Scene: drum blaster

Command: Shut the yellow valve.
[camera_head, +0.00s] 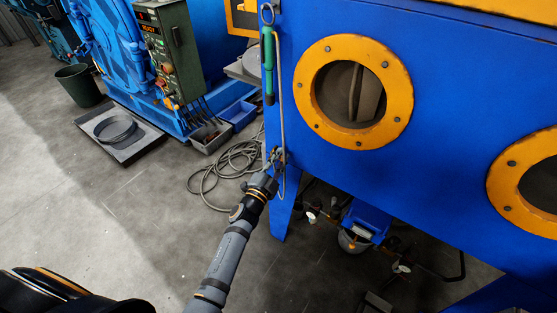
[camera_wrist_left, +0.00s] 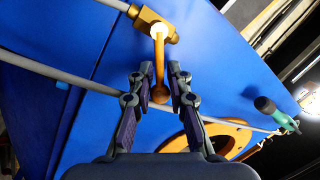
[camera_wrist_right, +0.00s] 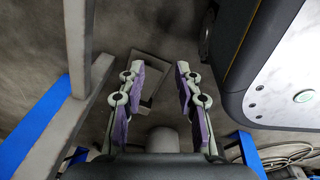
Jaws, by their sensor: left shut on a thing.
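The yellow valve (camera_wrist_left: 158,62) is a brass-coloured lever on a brass body on a grey pipe that runs along the blue cabinet. The lever hangs between the fingers of my left gripper (camera_wrist_left: 157,84), which is shut on it. In the head view my left gripper (camera_head: 277,156) is at the cabinet's front left edge, low on the vertical pipe; the valve is too small to make out there. My right gripper (camera_wrist_right: 158,72) is open and empty in its own wrist view, above the grey floor. It is outside the head view.
The blue cabinet (camera_head: 440,90) with yellow-ringed portholes fills the right. A green-handled tool (camera_head: 268,65) hangs on its left edge. A coiled grey hose (camera_head: 215,180) lies on the floor behind my left arm. Blue and grey bars stand close to the left of my right gripper.

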